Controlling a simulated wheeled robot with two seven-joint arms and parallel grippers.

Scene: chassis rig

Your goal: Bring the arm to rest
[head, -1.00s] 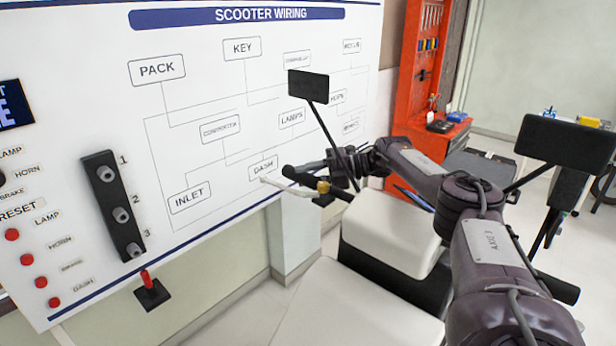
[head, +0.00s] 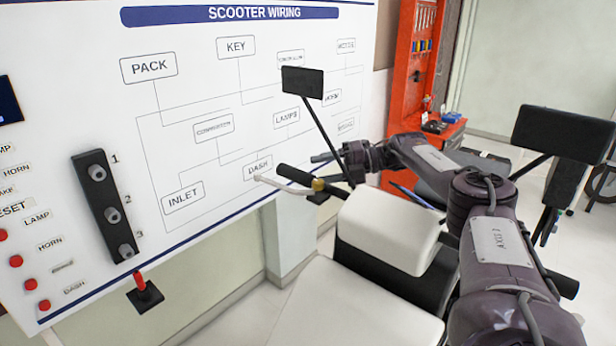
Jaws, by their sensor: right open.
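My right arm comes in from the lower right and reaches over the scooter, bending at a joint marked with an axis label. Its right gripper (head: 322,157) is at the far end, small and dark, just beyond the scooter's left handlebar grip (head: 296,176) and in front of the wiring board (head: 95,45). The mirror stalk crosses close to it. I see nothing held in it; the jaws are open, though the fingertips are hard to make out. My left gripper is not in view.
The scooter's white body (head: 388,232), left mirror (head: 302,82) and right mirror (head: 562,133) stand close around the arm. A black three-knob strip (head: 105,205) and red buttons line the board's left. An orange tool rack (head: 408,90) stands behind. Floor shows at right.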

